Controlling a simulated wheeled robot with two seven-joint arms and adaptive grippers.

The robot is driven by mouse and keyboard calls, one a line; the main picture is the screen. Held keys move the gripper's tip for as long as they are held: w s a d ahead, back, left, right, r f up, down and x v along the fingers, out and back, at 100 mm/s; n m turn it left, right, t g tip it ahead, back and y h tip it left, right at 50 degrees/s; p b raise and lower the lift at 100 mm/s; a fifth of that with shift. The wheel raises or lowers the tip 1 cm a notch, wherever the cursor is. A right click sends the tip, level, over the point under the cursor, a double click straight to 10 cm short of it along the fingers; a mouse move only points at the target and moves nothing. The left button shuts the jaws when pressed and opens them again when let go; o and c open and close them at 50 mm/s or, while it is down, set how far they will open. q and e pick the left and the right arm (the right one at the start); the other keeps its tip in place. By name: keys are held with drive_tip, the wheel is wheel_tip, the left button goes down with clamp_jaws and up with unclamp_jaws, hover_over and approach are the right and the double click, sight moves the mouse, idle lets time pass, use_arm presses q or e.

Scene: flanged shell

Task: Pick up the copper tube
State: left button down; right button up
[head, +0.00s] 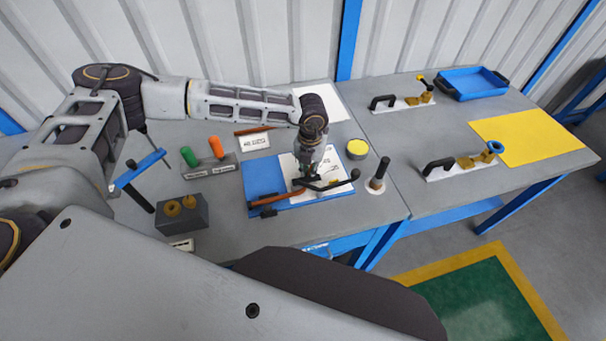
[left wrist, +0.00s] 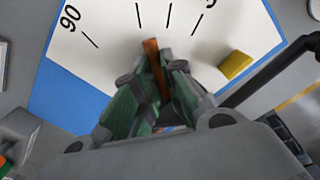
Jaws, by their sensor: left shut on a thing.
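The copper tube (head: 275,199) is a thin brown-orange bar that reaches left from my left gripper (head: 308,182), low over the blue board (head: 262,175). In the left wrist view my left gripper (left wrist: 158,62) is shut on the copper tube (left wrist: 151,48), whose end sticks out past the fingertips. A white sheet with angle marks (left wrist: 100,30) lies beneath. The fingers hide the middle of the tube, and I cannot tell whether it touches the board. My right gripper is not in view.
A black-handled lever (head: 345,179) crosses the board beside my left gripper. A black post (head: 378,172), a yellow-topped cylinder (head: 357,148), a grey block (head: 182,214) and a holder with green and orange handles (head: 210,168) surround the board. Another brown bar (head: 252,131) lies behind.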

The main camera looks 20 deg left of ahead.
use_arm(q)
drive_tip(key=shift+r, duration=0.45)
wheel_tip(320, 180, up, 7)
drive_tip(key=shift+f+b, duration=0.1)
drive_tip(key=shift+b, duration=0.45)
drive_tip(key=shift+r, duration=0.8)
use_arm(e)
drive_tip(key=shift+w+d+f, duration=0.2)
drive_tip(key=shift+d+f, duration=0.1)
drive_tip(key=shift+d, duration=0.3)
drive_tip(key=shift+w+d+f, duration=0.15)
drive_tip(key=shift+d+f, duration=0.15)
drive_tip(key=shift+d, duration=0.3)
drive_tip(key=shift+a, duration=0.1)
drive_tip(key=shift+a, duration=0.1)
use_arm(q)
drive_tip(key=shift+w, duration=0.15)
